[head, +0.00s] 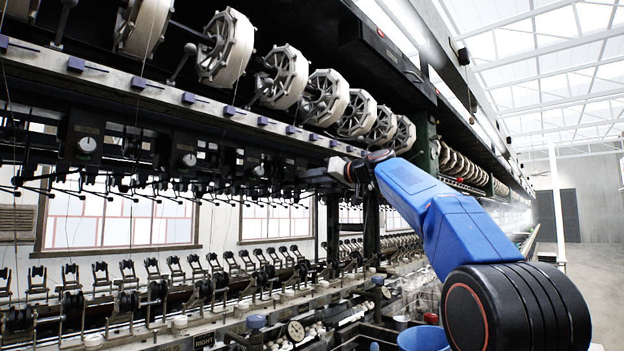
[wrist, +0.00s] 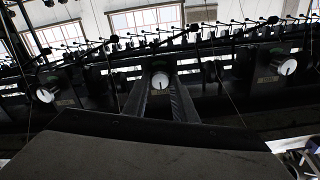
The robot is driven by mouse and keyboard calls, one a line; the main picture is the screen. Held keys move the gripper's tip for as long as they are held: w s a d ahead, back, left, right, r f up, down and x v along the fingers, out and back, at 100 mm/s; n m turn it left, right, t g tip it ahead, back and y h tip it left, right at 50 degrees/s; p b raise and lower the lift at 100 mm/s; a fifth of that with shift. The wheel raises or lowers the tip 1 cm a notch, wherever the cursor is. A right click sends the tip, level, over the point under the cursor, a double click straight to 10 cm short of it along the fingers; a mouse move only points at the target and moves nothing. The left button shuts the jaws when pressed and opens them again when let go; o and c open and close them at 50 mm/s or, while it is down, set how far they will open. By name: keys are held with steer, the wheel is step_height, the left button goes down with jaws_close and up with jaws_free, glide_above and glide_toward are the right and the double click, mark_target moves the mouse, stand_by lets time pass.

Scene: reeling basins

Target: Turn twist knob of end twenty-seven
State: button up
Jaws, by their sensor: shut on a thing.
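Twist knobs with white round faces sit on dark boxes in a row along the machine. In the wrist view one knob (wrist: 160,80) lies between the two fingertips of my gripper (wrist: 160,88), which is shut on it. Its face and a small dark mark show between the fingers. I cannot read any end number on the boxes.
Neighbouring knobs stand to the left (wrist: 47,93) and right (wrist: 285,65) in the wrist view. White reels (head: 283,77) hang above the row. Thin threads run down close by. Below are rows of metal fittings and a blue bowl (head: 424,339). An open aisle lies at the right.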

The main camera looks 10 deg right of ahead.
steer(key=shift+m, duration=0.3)
steer(key=m, duration=3.1)
steer(key=shift+f, duration=0.35)
steer(key=shift+m, duration=2.2)
